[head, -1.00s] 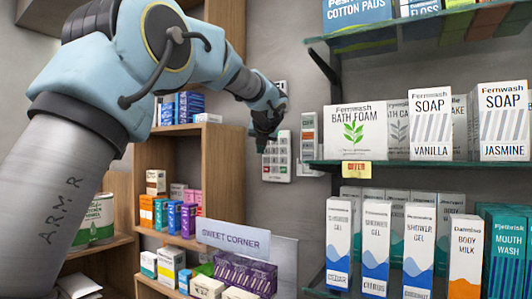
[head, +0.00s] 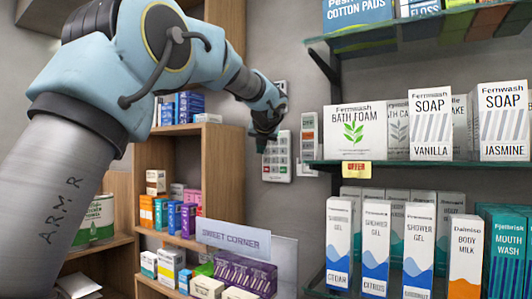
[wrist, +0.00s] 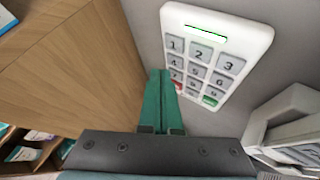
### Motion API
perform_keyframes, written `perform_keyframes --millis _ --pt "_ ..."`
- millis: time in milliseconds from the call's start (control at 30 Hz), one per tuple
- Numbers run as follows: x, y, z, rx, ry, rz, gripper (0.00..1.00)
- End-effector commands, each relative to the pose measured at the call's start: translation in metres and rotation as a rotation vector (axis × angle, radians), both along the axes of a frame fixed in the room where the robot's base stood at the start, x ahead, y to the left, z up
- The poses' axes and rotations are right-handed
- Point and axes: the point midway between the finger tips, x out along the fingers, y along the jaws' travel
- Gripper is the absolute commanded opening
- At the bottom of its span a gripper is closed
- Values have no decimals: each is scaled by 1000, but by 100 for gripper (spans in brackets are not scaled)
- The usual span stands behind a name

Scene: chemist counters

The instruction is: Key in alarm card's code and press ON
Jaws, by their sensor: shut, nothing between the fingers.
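The white keypad (wrist: 246,42) is mounted on the grey wall. In the wrist view it has grey number keys, a lit green strip at the top, a red key at lower left and a green key at lower right. It also shows in the head view (head: 277,170), just below my gripper (head: 262,146). In the wrist view my gripper (wrist: 159,74) is shut and empty, its green fingertips at the keypad's left side, near the 4 key. The fingers hide part of the lower left keys. Contact cannot be told. I cannot identify an alarm card.
A wooden shelf unit (head: 225,165) stands close left of the keypad. A narrow white wall panel (head: 309,143) is to its right. Glass shelves with boxed goods (head: 355,131) fill the right side. A "Sweet Corner" sign (head: 233,237) stands below.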

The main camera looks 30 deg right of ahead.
Motion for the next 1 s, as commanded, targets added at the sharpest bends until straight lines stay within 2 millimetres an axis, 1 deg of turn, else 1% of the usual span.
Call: perform_keyframes --millis 433,1000 --pt "4 -7 1 2 0 1 0" --pt "5 -9 1 0 0 0 0"
